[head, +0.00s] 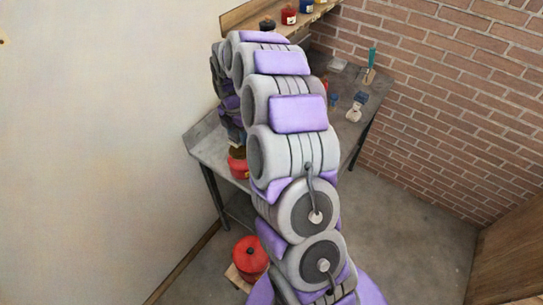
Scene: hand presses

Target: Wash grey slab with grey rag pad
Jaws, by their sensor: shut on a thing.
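My arm rises through the middle of the head view and bends down on the left over the grey bench (207,147). Its far end, with my gripper (234,132), shows only in part behind the nearer links. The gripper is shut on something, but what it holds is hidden. A small pale grey flat piece (338,64) lies at the back of the bench, right of the arm; I cannot tell if it is the slab. I cannot make out the grey rag pad. Much of the bench top is hidden by the arm.
A red pot (238,166) stands at the bench's front, close below the arm's end. A green-handled tool (371,63) and a whitish item (354,112) are on the right. Jars (289,14) line a wooden shelf. Another red pot (249,255) stands low beside me.

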